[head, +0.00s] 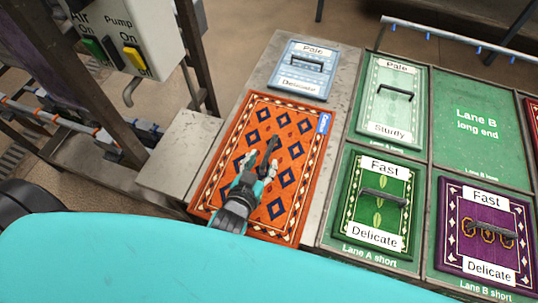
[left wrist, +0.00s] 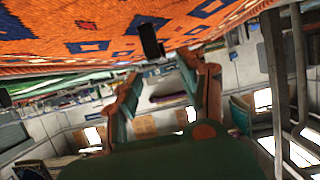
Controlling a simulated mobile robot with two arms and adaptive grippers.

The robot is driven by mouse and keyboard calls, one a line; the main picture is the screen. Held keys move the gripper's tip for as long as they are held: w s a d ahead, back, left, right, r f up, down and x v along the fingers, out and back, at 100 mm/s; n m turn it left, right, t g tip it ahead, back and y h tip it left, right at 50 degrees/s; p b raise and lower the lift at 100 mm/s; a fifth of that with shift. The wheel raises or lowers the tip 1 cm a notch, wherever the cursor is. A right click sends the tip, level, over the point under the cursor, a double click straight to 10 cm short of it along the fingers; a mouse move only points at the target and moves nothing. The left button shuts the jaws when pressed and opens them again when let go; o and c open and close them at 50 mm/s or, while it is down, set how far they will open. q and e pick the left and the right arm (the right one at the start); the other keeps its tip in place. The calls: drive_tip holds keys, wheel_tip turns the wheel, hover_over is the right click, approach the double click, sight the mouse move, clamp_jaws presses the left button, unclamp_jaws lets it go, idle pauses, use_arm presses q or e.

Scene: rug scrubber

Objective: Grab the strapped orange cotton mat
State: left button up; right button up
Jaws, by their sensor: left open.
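The orange mat (head: 302,140) has dark blue diamonds, a patterned border and a small blue tag. It lies flat on a grey worn surface in the head view. A dark strap handle (head: 271,149) stands up near its middle. My left gripper (head: 258,167) is over the mat, open, just on the near side of the handle. In the left wrist view, the picture is upside down: the mat (left wrist: 60,25) fills the top, and the dark handle (left wrist: 150,40) shows between and beyond the two parted fingers (left wrist: 165,88). My right gripper is not in view.
A pale blue "Delicate" mat (head: 287,83) lies beyond the orange one. Green and purple labelled mats, such as the "Fast Delicate" one (head: 348,205), lie in lanes to the right. A control box (head: 125,40) and metal posts stand at the left.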

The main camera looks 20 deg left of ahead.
sight(269, 151)
use_arm(q)
drive_tip(key=p+x, duration=0.1)
drive_tip(key=x, duration=0.4)
drive_tip(key=shift+w, duration=0.2)
drive_tip(key=shift+s, duration=0.1)
clamp_jaws()
